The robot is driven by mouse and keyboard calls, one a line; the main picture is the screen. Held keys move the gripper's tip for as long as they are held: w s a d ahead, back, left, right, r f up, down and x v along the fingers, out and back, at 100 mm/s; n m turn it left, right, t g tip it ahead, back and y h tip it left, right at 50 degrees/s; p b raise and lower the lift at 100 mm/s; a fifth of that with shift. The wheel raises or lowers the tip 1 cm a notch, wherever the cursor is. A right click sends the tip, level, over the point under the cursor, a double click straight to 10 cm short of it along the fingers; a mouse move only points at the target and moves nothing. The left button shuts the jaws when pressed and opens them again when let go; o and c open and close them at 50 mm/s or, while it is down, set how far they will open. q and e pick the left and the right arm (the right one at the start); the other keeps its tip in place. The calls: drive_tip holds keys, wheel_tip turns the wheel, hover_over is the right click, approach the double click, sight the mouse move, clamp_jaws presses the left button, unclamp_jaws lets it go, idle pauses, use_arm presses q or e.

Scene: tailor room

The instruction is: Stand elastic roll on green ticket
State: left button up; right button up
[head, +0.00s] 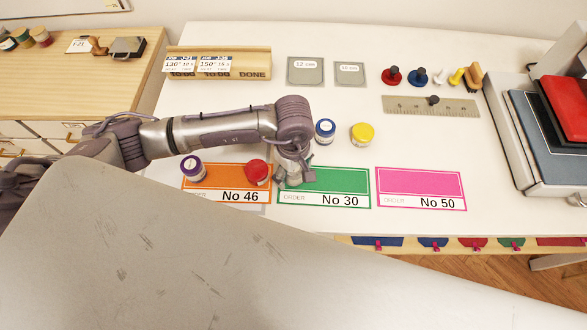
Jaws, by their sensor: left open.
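The green ticket (345,181), marked No 30, lies flat on the white table between the orange ticket and the pink ticket. My left gripper (293,183) points down over the green ticket's left part; it is open and covers some of it. I cannot tell whether anything stands between its fingers. Small rolls stand nearby: a purple one (193,168) and a red one (257,172) at the orange ticket, a blue one (325,131) and a yellow one (362,134) behind the green ticket. I cannot tell which is the elastic roll. My right gripper is not in view.
The orange ticket (229,196) and pink ticket (421,183) flank the green one. A ruler (460,106), several coloured knobbed pieces and a wooden rack (250,63) are farther back. A press (545,130) stands at the right. The table behind the pink ticket is clear.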

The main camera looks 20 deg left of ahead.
use_arm(q)
drive_tip(key=shift+r+p, duration=0.3)
wheel_tip(320, 180, up, 11)
drive_tip(key=b, duration=0.4)
drive_tip(key=shift+r, duration=0.35)
drive_tip(key=shift+s+f, duration=0.1)
